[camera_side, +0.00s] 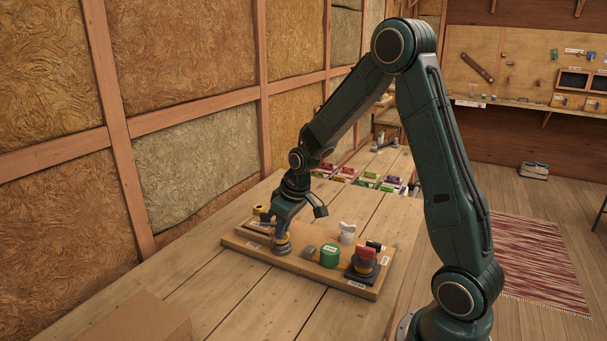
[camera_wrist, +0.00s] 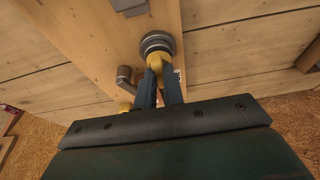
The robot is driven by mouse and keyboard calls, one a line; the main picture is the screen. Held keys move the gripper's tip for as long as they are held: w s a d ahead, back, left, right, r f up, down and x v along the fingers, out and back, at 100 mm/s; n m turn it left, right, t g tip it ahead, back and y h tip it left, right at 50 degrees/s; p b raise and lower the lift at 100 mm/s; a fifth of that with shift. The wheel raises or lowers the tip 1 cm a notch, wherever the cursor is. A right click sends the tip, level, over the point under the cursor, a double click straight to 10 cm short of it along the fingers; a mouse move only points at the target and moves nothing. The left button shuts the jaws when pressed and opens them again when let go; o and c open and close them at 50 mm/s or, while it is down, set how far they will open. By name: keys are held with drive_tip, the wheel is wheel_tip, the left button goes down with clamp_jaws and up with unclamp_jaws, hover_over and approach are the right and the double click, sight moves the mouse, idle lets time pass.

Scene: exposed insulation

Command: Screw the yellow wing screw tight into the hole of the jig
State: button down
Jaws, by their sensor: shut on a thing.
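The yellow wing screw (camera_wrist: 158,60) is between the two fingertips of my gripper (camera_wrist: 161,78) in the wrist view. My gripper is shut on it. The screw meets the grey round jig (camera_wrist: 157,40), whose stepped rings show just beyond it. How deep the screw sits in the hole is hidden. In the side view my gripper (camera_side: 280,228) points down onto the jig (camera_side: 282,245), which stands on the left part of a wooden board (camera_side: 330,280). The screw is too small and covered to make out there.
On the board, a green cylinder (camera_side: 329,255), a white piece (camera_side: 347,232) and a red-topped dark block (camera_side: 364,262) stand to the right. A yellow item (camera_side: 258,210) is behind the gripper at left. A cardboard box (camera_side: 135,322) sits at the near edge.

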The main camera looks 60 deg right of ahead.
drive_tip(key=shift+f, duration=0.25)
drive_tip(key=c, duration=1.4)
unclamp_jaws()
drive_tip(key=shift+c, duration=0.2)
drive_tip(key=v, duration=1.3)
drive_tip(key=shift+r, duration=0.35)
drive_tip(key=shift+s+a, duration=0.1)
drive_tip(key=shift+s, duration=0.1)
drive_tip(key=s+a+r+t, duration=0.1)
drive_tip(key=s+a+r, duration=0.1)
drive_tip(key=s+a, duration=0.4)
drive_tip(key=s+a+r+t, duration=0.1)
drive_tip(key=s+a+r, duration=0.2)
drive_tip(key=s, duration=1)
drive_tip(key=a, duration=0.3)
drive_tip(key=shift+a+r, duration=0.3)
